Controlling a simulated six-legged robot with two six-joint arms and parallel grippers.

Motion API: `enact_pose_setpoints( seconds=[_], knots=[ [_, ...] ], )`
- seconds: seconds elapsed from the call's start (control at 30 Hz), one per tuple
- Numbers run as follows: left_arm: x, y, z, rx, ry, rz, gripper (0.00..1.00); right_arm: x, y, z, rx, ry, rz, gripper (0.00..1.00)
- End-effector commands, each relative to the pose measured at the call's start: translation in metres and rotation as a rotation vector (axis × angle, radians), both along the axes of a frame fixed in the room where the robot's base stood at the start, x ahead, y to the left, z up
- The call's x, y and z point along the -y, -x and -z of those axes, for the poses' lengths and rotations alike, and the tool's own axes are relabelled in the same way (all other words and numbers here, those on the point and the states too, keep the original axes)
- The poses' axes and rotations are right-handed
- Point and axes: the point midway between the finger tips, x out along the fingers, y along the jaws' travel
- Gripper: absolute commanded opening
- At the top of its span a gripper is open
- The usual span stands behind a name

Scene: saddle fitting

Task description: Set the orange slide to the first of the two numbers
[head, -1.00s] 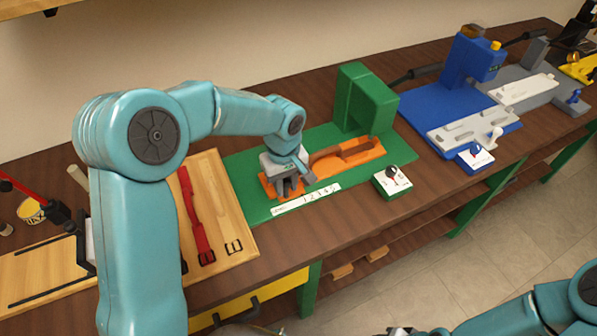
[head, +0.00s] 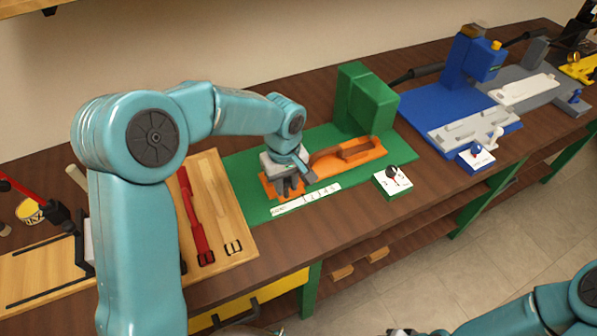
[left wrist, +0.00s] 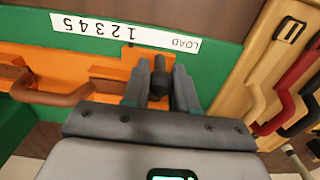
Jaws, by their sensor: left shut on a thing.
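The orange slide (head: 364,153) lies along the green base (head: 240,161) of the green machine (head: 364,100). It also shows in the left wrist view (left wrist: 100,62). My left gripper (head: 290,190) is over the slide's left part, shut on an upright dark peg (left wrist: 160,76) there. A white scale strip (head: 306,199) runs along the base's front edge. My right gripper (head: 405,332) is cut off at the bottom edge.
A green box with a black-knobbed lever (head: 392,182) stands right of the strip. A wooden board with red straps (head: 205,200) lies to the left. A blue machine (head: 468,75) stands farther right. The wooden bench top (head: 330,225) is clear in front of the strip.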

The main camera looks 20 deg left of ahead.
Motion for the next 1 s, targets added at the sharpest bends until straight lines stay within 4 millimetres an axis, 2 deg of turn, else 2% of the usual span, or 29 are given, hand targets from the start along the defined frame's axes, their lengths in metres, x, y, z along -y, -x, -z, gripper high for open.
enact_pose_setpoints(
  seconds=[0.17,0.2,0.27,0.63,1.0],
  knots=[
    [-0.001,-0.001,-0.002,0.006,-0.001,-0.001,0.10,0.000,0.000,0.000,0.000,0.000,0.000,0.43],
    [-0.001,-0.001,-0.002,0.006,-0.001,-0.001,0.31,0.000,0.000,0.000,0.000,0.000,0.000,0.43],
    [-0.001,-0.001,-0.002,0.006,-0.002,-0.002,0.50,0.000,0.000,0.000,0.000,0.000,0.000,0.43],
    [0.000,-0.001,-0.004,0.002,-0.001,-0.001,0.51,0.000,0.000,-0.003,0.000,0.000,0.000,0.43],
    [0.000,0.000,-0.036,0.002,-0.001,-0.001,0.51,0.000,0.000,-0.024,0.000,0.000,0.000,0.43]
  ],
)
